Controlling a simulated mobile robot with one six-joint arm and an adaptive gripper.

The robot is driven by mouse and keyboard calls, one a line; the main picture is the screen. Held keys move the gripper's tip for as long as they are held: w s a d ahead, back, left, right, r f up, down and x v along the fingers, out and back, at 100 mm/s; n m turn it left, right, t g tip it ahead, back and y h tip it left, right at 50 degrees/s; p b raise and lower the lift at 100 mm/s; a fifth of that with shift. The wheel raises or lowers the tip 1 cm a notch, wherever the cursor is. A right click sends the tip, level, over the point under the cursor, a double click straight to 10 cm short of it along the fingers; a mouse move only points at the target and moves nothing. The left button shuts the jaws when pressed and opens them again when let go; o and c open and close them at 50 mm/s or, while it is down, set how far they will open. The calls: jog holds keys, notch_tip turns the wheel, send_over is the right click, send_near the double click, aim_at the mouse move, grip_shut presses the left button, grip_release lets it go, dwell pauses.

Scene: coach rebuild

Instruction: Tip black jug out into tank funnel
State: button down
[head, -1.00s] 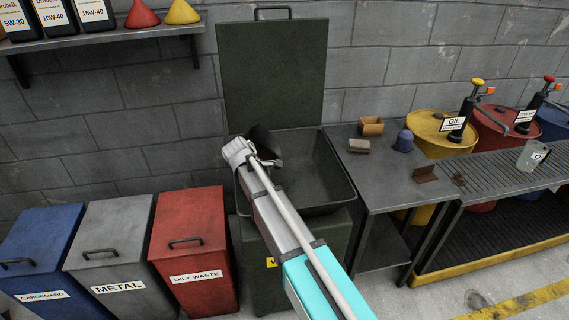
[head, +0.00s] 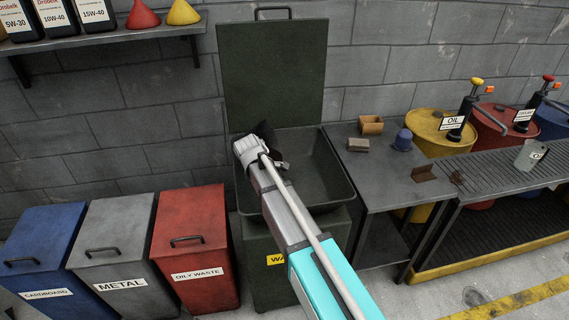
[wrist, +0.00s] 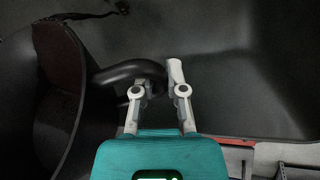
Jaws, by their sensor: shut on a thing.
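The black jug (wrist: 45,120) is at the left of the wrist view. It is tilted, with part of its reddish-brown inside showing. My gripper (wrist: 160,78) is shut on its curved black handle (wrist: 115,72). In the head view the jug (head: 264,133) shows only in part behind my wrist, over the left part of the tank funnel. The tank funnel (head: 335,192) is a wide dark green basin on a green cabinet, with its lid (head: 272,70) raised against the wall. A thin dark streak runs near the jug's mouth in the wrist view; I cannot tell whether it is liquid.
A red oily waste bin (head: 190,235) stands left of the tank, beside a grey metal bin (head: 112,245). A grey table (head: 385,185) with small items adjoins the tank's right side. A shelf (head: 120,35) with bottles hangs at upper left.

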jog(key=shift+r+t+y+p, duration=0.3)
jog(key=shift+r+y+p, duration=0.15)
jog(key=shift+y, duration=0.75)
dwell(1.0)
jog(key=shift+d+r+m+y, duration=0.3)
jog(key=shift+d+r+y, duration=0.05)
jog(key=shift+d+y, duration=0.4)
dwell(0.5)
jog(key=shift+r+y, duration=0.1)
jog(key=shift+y, duration=0.15)
jog(key=shift+s+d+r+m+t+y+b, duration=0.1)
jog(key=shift+d+r+m+t+y+b, duration=0.15)
jog(key=shift+y, duration=0.5)
jog(key=shift+d+r+m+t+y+b, duration=0.15)
jog(key=shift+y+b, duration=0.2)
jog(key=shift+y, duration=0.4)
jog(key=y+b, duration=0.1)
jog(key=d+r+m+y+b, duration=0.1)
jog(key=y+b, duration=0.1)
jog(key=t+y+b, duration=0.1)
jog(key=y, duration=0.1)
jog(key=shift+d+r+b, duration=0.15)
jog(key=shift+r+b, duration=0.15)
jog(key=shift+r, duration=0.05)
